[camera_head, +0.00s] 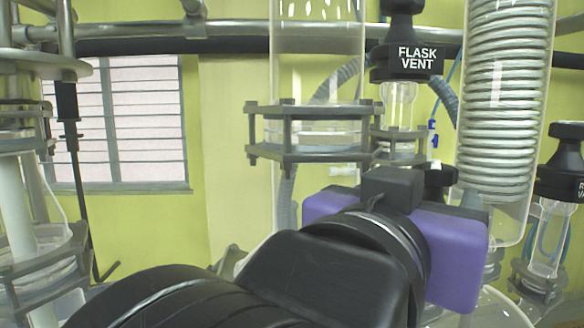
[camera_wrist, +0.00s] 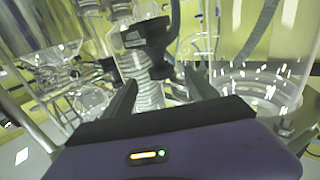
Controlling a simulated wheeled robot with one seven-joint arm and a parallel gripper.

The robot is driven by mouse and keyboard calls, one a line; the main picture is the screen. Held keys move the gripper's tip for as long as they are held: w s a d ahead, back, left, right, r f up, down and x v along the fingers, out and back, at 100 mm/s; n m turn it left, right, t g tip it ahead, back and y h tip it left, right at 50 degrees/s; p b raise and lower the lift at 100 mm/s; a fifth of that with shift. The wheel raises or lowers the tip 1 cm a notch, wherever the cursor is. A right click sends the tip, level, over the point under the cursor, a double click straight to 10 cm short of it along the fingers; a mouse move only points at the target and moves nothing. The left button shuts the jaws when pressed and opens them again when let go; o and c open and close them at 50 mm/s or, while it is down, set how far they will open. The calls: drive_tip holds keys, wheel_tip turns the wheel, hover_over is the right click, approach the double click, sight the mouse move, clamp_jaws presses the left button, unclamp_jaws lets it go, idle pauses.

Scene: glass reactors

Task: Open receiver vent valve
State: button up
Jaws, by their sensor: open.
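A black valve knob (camera_head: 563,170) is cut off by the right edge of the head view; only the start of its white label shows, so I cannot read it fully. It sits on a clear glass neck. In the wrist view a black valve knob (camera_wrist: 152,38) hangs beyond the fingertips, with no readable label; I cannot tell which valve it is. My purple-and-black gripper (camera_wrist: 160,76) is open, its two fingers spread with a gap between them and the knob. In the head view the gripper's body hides its fingers.
A black knob labelled FLASK VENT (camera_head: 406,57) stands above my gripper in the head view. A glass column with a metal coil (camera_head: 505,90) stands to its right. A clamped glass cylinder (camera_head: 318,60) is left of it. Glassware and clamps crowd the area.

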sight(431, 185)
drive_tip(key=p+x, duration=0.2)
drive_tip(key=x, duration=0.5)
drive_tip(key=shift+d+r, duration=0.1)
drive_tip(key=shift+w+d, duration=0.35)
drive_tip(key=shift+w, duration=0.1)
drive_tip(key=c, duration=1.4)
